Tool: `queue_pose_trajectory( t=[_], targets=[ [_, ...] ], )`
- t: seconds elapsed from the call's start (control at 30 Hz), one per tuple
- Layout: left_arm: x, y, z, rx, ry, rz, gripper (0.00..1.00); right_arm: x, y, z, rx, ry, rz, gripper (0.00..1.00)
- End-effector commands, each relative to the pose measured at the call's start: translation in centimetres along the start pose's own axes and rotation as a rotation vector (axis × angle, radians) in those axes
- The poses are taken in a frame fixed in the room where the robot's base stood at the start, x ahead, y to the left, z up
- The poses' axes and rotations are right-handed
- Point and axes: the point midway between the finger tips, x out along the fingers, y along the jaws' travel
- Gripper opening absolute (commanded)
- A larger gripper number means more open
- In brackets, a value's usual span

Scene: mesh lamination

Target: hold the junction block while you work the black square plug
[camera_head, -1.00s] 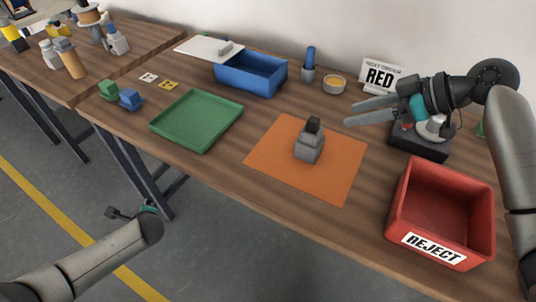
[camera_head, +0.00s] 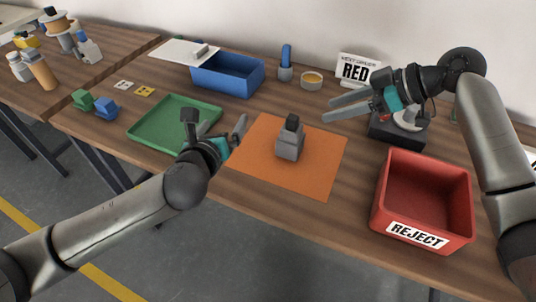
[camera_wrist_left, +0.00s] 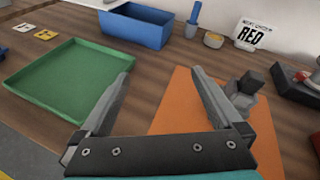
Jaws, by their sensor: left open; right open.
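The grey junction block (camera_head: 289,146) stands upright on the orange mat (camera_head: 318,168). The black square plug (camera_head: 292,122) sits on top of it; how deep it is seated I cannot tell. Both also show in the left wrist view, the block (camera_wrist_left: 241,97) partly hidden by a finger, the plug (camera_wrist_left: 251,81) above it. My left gripper (camera_head: 240,126) is open and empty, left of the block and apart from it, over the mat's left edge. My right gripper (camera_head: 326,110) is open and empty, to the right of and behind the block, above the table.
A green tray (camera_head: 142,139) lies left of the mat, with a blue bin (camera_head: 228,82) behind it. A red REJECT bin (camera_head: 425,205) stands at the right front. A dark-based device (camera_head: 398,132) is under my right arm. A sign (camera_head: 357,70) reads RED.

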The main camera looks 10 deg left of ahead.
Motion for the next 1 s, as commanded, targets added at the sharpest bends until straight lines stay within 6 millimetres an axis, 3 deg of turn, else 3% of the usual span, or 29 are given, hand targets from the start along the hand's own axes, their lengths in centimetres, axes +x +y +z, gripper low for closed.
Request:
queue_pose_trajectory(
  t=[0.1, 0.2, 0.3, 0.47, 0.67, 1.0],
  targets=[
    [-2.3, -4.3, -2.4, 0.125, 0.06, -0.1, 1.0, 0.0, 0.0, 0.0, 0.0, 0.0, 0.0, 0.5],
    [-4.1, -7.0, -3.7, 0.216, 0.09, -0.17, 1.0, 0.0, 0.0, 0.0, 0.0, 0.0, 0.0, 0.5],
    [-5.5, -8.9, -4.6, 0.281, 0.107, -0.224, 1.0, 0.0, 0.0, 0.0, 0.0, 0.0, 0.0, 0.5],
    [-6.5, -10.3, -5.2, 0.336, 0.118, -0.265, 1.0, 0.0, 0.0, 0.0, 0.0, 0.0, 0.0, 0.5],
    [-5.2, -10.8, -5.5, 0.344, 0.119, -0.269, 1.0, 0.0, 0.0, 0.0, 0.0, 0.0, 0.0, 0.5],
    [-0.6, -11.9, -6.3, 0.342, 0.119, -0.268, 1.0, 0.0, 0.0, 0.0, 0.0, 0.0, 0.0, 0.5]
  ],
)
